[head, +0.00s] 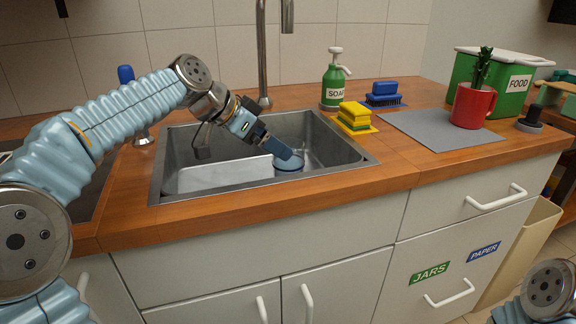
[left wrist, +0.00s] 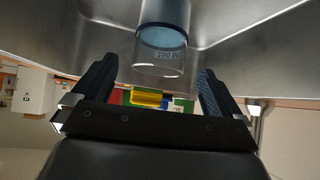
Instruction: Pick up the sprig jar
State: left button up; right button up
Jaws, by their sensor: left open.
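A clear jar with a blue band (head: 289,168) stands in the sink, the only jar I see; no sprig shows in it. In the left wrist view the jar (left wrist: 162,42) is at top centre, with a printed label. A green sprig (head: 483,66) stands in a red mug (head: 472,107) on the counter at right. My left gripper (head: 288,158) reaches down into the sink at the jar and partly covers it. In the left wrist view its fingers (left wrist: 157,72) are apart, on either side of the jar's near end; contact cannot be told. My right gripper is out of view.
The steel sink (head: 165,175) has raised walls close around the jar, and a tap (head: 262,60) stands behind.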

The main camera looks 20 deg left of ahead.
pick_arm(q)
jog(key=x, duration=0.6)
jog(key=shift+w+d+f, duration=0.15)
jog(key=shift+d+f, duration=0.05)
jog(key=shift+f, duration=0.15)
jog(key=shift+r, duration=0.1)
jog(key=c, duration=1.3)
notch_tip(320, 180, up, 10)
jog(key=shift+p, duration=1.15)
